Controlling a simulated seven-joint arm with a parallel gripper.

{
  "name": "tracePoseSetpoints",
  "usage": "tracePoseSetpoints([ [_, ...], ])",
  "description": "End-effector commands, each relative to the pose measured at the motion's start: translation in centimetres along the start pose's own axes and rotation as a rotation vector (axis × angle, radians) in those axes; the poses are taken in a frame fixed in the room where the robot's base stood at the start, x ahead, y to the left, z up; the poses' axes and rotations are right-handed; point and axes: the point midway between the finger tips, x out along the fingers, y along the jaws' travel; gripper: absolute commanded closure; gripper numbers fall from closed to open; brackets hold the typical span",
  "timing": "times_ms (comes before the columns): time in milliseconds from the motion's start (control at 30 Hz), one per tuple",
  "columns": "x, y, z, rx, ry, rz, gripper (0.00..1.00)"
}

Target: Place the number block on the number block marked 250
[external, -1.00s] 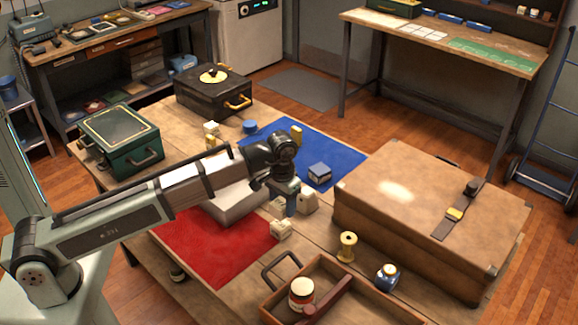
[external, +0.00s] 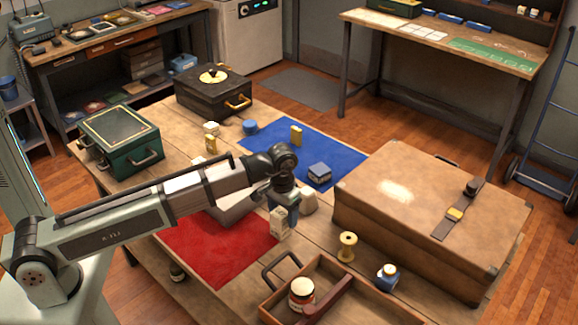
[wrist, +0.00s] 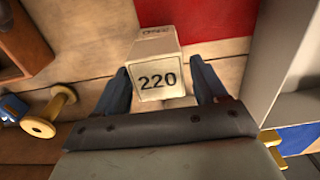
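A cream number block marked 220 (wrist: 157,82) is between the blue fingers of my gripper (wrist: 160,72) in the wrist view, and the fingers appear closed on its sides. In the external view my gripper (external: 285,208) points down near the right edge of the red mat, with the pale block (external: 279,218) at its fingers. The held block lines up with a pale block low on the table there, so the two look like one tall column. I cannot tell if they touch. A small label at the far end in the wrist view is unreadable; no 250 is legible.
A red mat (external: 205,250) lies to the left and a blue mat (external: 340,160) behind. A brown case (external: 430,215) stands at right. A yellow spool (external: 347,247) and open wooden tray (external: 325,312) are in front. A pale rounded object (external: 309,201) is close beside my gripper.

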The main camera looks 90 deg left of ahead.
Motion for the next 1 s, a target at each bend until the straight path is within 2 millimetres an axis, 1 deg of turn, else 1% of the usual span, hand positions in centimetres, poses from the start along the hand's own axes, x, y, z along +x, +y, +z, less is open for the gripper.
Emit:
tracePoseSetpoints([
  [33,0.0,0.0,0.0,0.0,0.0,0.0,0.23],
  [67,0.0,0.0,0.0,0.0,0.0,0.0,0.21],
  [300,-0.1,0.0,0.0,0.0,0.0,0.0,0.21],
  [467,-0.8,0.0,0.0,0.0,0.0,0.0,0.21],
  [567,-1.9,0.0,-0.1,0.0,0.001,0.001,0.21],
  [667,-3.3,0.0,-0.1,0.0,0.001,0.001,0.21],
  [1000,-8.7,0.1,-0.1,0.0,0.002,0.001,0.21],
])
